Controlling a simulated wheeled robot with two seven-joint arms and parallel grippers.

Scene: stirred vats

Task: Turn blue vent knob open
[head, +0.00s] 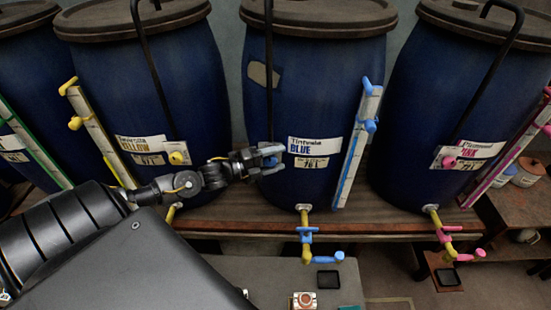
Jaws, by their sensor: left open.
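The middle vat (310,85) is dark blue, with a white label (314,146) reading BLUE. My left gripper (277,160) is at the left edge of this label, with its fingers pointing right. It is open. A bit of a blue knob (270,161) seems to show between the fingers; the fingers hide most of it. I cannot tell whether they touch it. The knob's turn position cannot be made out. My right gripper is not in view.
A yellow knob (178,157) and a pink knob (449,162) sit on the neighbouring vats. A sight gauge with blue fittings (358,145) stands right of the label. A blue-handled tap (306,236) juts out below, over the wooden shelf (370,223).

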